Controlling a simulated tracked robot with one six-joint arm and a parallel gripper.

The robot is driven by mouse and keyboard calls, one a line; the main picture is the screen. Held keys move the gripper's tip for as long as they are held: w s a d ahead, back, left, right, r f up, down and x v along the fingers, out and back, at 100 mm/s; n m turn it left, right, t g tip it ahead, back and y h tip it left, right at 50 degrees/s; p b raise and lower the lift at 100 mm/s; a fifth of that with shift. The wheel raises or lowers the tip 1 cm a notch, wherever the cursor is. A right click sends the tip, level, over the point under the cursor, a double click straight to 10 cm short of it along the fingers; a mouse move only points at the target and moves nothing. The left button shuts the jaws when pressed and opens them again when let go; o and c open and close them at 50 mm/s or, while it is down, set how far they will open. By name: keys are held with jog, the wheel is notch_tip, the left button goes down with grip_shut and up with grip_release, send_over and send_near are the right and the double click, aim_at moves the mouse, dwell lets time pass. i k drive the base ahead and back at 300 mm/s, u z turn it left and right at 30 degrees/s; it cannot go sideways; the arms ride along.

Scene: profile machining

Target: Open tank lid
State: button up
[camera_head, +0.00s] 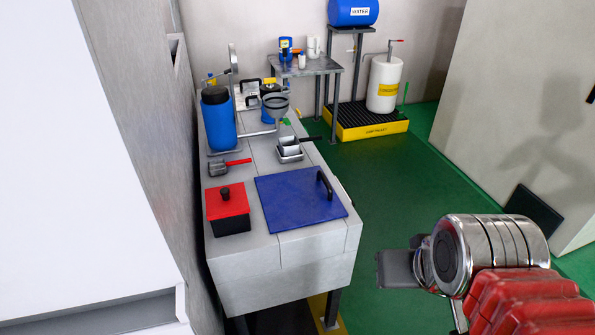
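The tank lid, a flat blue square plate (295,200), lies flat on the top of the grey bench. A black bar handle (325,184) stands up near its right edge. No opening shows around the lid, and what is beneath it is hidden. My gripper (394,268) is at the lower right, beyond the bench's right side and apart from the lid and handle. My chrome and red arm links hide part of it. I see only a grey finger piece, so I cannot tell whether it is open or shut.
On the grey bench (235,257) stand a small box with a red lid (232,200), a red-handled scoop (222,168), a blue container (219,125) and metal trays (290,151). A yellow drip pallet (365,128) holds a white drum (384,82). Green floor right of the bench is clear.

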aim_at(299, 198)
jog(key=u, duration=0.6)
jog(key=i, duration=0.9)
jog(key=u, duration=0.6)
